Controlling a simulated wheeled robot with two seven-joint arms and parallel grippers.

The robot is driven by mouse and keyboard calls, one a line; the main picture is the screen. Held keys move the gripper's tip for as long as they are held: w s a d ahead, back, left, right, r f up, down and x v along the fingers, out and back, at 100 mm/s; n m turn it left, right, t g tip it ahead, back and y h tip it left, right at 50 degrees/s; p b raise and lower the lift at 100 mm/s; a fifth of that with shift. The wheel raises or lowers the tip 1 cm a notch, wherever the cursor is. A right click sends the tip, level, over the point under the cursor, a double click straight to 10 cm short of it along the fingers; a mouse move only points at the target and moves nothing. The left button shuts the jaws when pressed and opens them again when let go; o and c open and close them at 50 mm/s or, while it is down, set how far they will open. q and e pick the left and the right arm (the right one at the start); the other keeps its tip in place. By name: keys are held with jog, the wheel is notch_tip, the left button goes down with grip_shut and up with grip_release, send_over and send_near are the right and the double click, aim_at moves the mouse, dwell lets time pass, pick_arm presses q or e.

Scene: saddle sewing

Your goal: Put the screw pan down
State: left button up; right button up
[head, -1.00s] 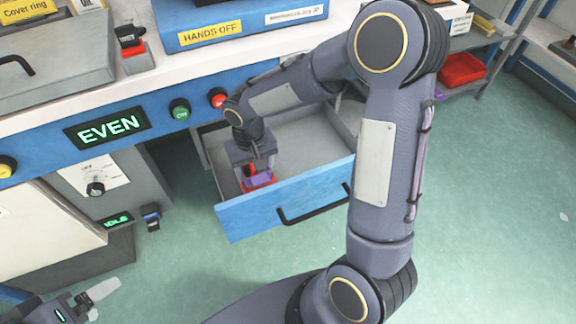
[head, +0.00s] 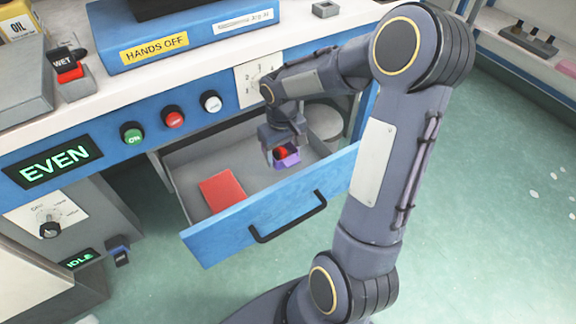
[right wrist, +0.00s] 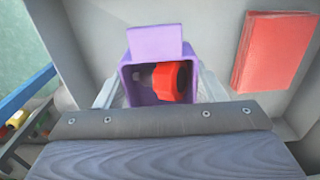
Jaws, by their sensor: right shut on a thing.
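The screw pan is a small purple open box (head: 288,159) with a red and dark part (head: 281,153) inside. My right gripper (head: 283,152) is shut on it, inside the open drawer (head: 262,206). In the right wrist view the purple pan (right wrist: 147,36) sits between the two grey fingers of my right gripper (right wrist: 158,88), with the red part (right wrist: 168,80) lying in it. Whether the pan touches the drawer floor cannot be told. Only a pale tip of my left gripper (head: 88,319) seems to show at the bottom left edge.
A flat red item (head: 222,191) lies on the drawer floor at the left, and it also shows in the right wrist view (right wrist: 272,50). A round grey thing (head: 323,121) is at the drawer's back right. Bare drawer floor lies between the pan and the red item.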

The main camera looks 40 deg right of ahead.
aim_at(288, 173)
jog(key=shift+s+d, duration=0.1)
jog(key=shift+d, duration=0.8)
jog(key=shift+a+f+b, duration=0.1)
jog(key=shift+f+b, duration=1.4)
jog(key=shift+f, duration=2)
jog(key=shift+f, duration=0.2)
jog(key=o, duration=1)
